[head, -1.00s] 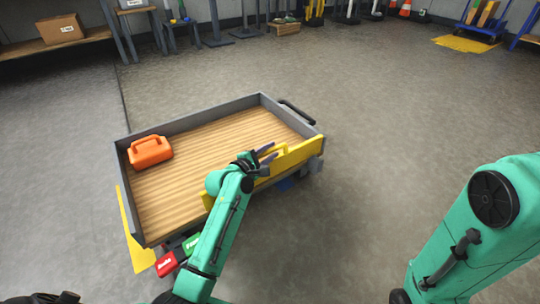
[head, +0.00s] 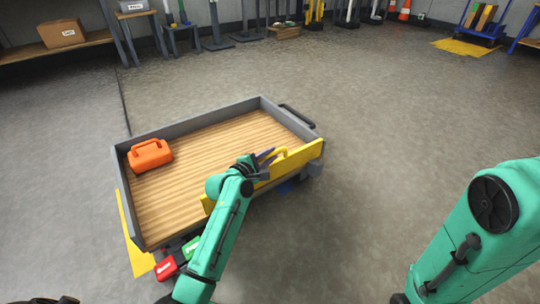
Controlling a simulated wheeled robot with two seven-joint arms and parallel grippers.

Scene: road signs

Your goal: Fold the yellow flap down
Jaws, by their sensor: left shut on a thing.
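The yellow flap (head: 300,157) forms the near right side of a grey-walled cart (head: 190,126) with a wooden bed. The flap stands raised along that edge, and its left part is partly hidden behind my left arm. A yellow handle (head: 281,153) shows at the flap's upper edge. My left gripper (head: 268,161) is at the flap's top edge beside this handle and is shut on it; the exact contact is partly hidden by the gripper. My right arm stands at the right of the head view, and its gripper is out of the picture.
An orange case (head: 150,155) sits in the cart's left corner. Red (head: 166,269) and green (head: 190,247) blocks are below the cart's near corner. A black handle (head: 297,116) juts from the far right. The floor right of the cart is clear.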

